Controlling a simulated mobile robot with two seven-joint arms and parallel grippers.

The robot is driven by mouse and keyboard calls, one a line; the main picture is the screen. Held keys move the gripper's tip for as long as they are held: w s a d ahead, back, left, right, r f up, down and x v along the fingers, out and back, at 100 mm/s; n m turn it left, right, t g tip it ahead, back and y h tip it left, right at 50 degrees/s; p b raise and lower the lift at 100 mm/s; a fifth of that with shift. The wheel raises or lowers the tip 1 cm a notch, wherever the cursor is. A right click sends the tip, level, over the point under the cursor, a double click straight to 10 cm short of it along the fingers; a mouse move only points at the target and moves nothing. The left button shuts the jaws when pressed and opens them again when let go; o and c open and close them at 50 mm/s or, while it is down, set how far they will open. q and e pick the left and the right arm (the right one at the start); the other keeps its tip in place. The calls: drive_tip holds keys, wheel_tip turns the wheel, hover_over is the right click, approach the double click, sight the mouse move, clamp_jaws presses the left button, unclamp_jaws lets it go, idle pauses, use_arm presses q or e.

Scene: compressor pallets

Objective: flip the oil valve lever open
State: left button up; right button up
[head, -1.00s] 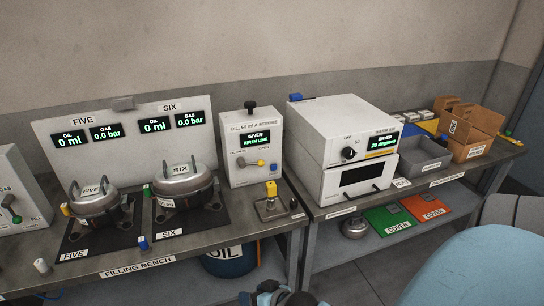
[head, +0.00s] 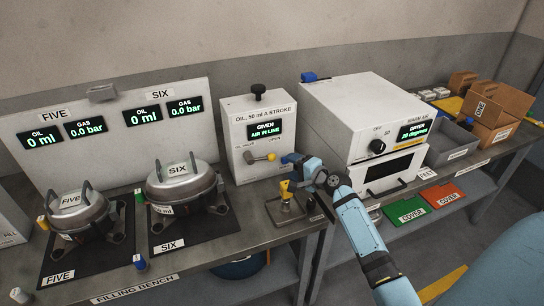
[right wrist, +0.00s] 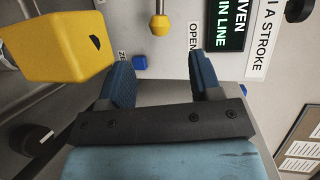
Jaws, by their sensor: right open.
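The oil box (head: 254,136) stands at the back of the bench with a display reading "GIVEN AIR IN LINE". Its oil valve lever (head: 260,158) is a short metal rod with a yellow knob, lying roughly sideways and pointing right toward the "OPEN" label. In the right wrist view the lever's yellow knob (right wrist: 159,24) is ahead of the fingers, apart from them. My right gripper (head: 291,168) is open and empty, just right of the lever and in front of the box. Its open fingers show in the right wrist view (right wrist: 161,80). My left gripper is not in view.
A yellow-topped fitting (head: 286,190) stands on the bench close below my right gripper; its yellow block looms in the right wrist view (right wrist: 60,45). Two compressors (head: 180,185) stand on mats to the left. The white dryer (head: 350,110) is to the right.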

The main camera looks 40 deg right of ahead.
sight(274, 159)
drive_tip(key=x, duration=1)
drive_tip(key=shift+w+f, duration=0.15)
drive_tip(key=shift+a, duration=0.1)
